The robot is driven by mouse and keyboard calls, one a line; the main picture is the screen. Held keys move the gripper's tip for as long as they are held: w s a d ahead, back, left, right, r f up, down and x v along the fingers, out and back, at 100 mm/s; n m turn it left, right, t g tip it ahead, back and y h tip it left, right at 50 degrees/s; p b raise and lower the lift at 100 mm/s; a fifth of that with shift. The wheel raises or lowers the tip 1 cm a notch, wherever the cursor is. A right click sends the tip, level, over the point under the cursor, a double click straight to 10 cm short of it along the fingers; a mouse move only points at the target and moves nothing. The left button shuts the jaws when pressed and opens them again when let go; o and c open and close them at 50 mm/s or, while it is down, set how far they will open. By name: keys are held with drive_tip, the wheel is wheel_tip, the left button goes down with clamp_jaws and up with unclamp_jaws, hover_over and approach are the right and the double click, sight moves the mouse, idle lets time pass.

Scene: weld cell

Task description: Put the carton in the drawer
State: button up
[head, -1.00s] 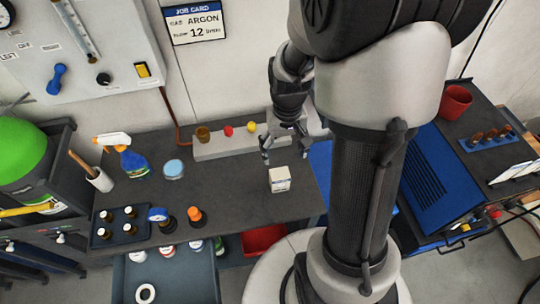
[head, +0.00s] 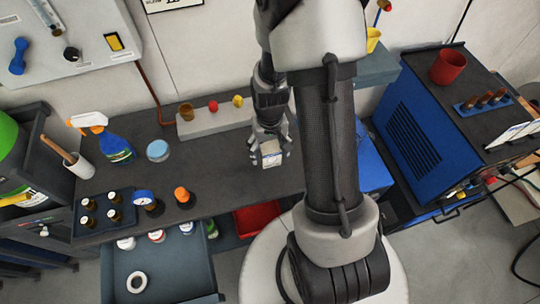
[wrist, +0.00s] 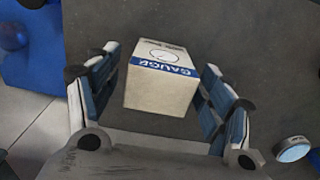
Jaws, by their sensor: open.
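In the wrist view the carton (wrist: 160,92) shows a blue band lettered GAUGE and a dial picture. My gripper (head: 268,143) is open over it, with one finger on each side. In the wrist view a narrow gap shows between each finger and the carton. The open drawer (head: 212,272) is grey-blue, below the bench front at left. It holds a white tape ring (head: 136,283) and several capped jars along its back.
A spray bottle (head: 115,148) and a blue-lidded tin (head: 158,151) stand behind. A red bin (head: 257,219) is under the bench.

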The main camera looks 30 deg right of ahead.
drive_tip(key=shift+f, duration=0.65)
drive_tip(key=shift+c, duration=0.3)
drive_tip(key=c, duration=1.3)
drive_tip(key=shift+o, duration=0.2)
drive_tip(key=shift+r, duration=0.1)
